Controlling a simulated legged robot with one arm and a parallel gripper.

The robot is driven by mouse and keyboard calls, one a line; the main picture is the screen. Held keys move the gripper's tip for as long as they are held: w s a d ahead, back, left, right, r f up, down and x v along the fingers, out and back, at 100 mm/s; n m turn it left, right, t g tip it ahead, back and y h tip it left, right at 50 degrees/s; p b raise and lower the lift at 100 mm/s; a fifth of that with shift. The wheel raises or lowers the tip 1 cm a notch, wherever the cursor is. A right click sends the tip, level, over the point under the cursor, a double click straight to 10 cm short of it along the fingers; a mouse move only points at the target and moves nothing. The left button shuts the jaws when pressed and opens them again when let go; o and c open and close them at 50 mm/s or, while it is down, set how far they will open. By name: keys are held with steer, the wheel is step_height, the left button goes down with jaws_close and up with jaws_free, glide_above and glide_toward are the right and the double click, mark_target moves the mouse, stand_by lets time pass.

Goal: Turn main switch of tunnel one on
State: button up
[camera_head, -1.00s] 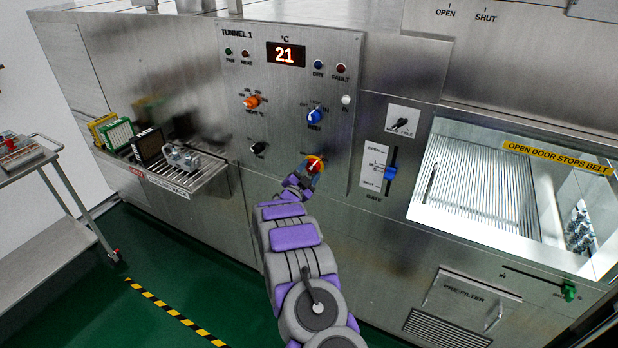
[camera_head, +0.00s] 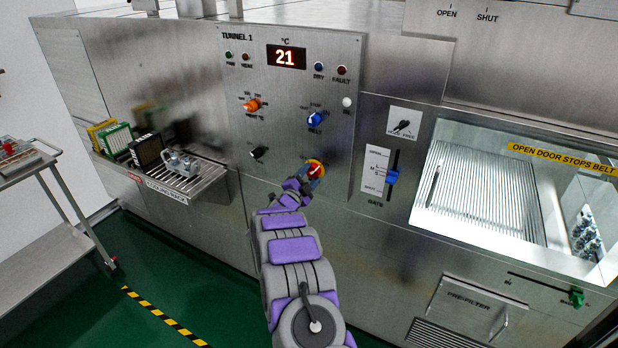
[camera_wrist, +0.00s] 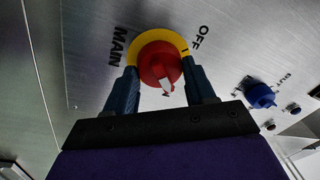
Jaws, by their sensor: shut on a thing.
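The main switch (camera_head: 316,169) is a red knob on a yellow ring, low on the TUNNEL 1 panel (camera_head: 330,100). In the wrist view the red knob (camera_wrist: 160,66) sits between my two blue fingers, with "MAIN" and "OFF" printed beside the yellow ring (camera_wrist: 150,38). A white pointer mark on the knob faces toward my gripper's palm. My gripper (camera_wrist: 162,85) is shut on the red knob, a finger on each side. In the head view my gripper (camera_head: 308,183) reaches the switch from below and partly hides it.
A blue knob (camera_head: 315,119) is above the switch, a black knob (camera_head: 258,153) to its left and an orange knob (camera_head: 251,105) at upper left. The display (camera_head: 286,56) reads 21. A blue gate slider (camera_head: 392,177) is to the right.

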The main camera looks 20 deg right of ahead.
steer(key=o, duration=0.8)
steer(key=shift+f, duration=0.2)
steer(key=shift+o, duration=1.1)
steer(key=shift+r, duration=0.1)
steer(key=shift+a, duration=0.1)
steer(key=p+v, duration=0.2)
steer(key=v, duration=1.5)
steer(key=shift+a, duration=0.2)
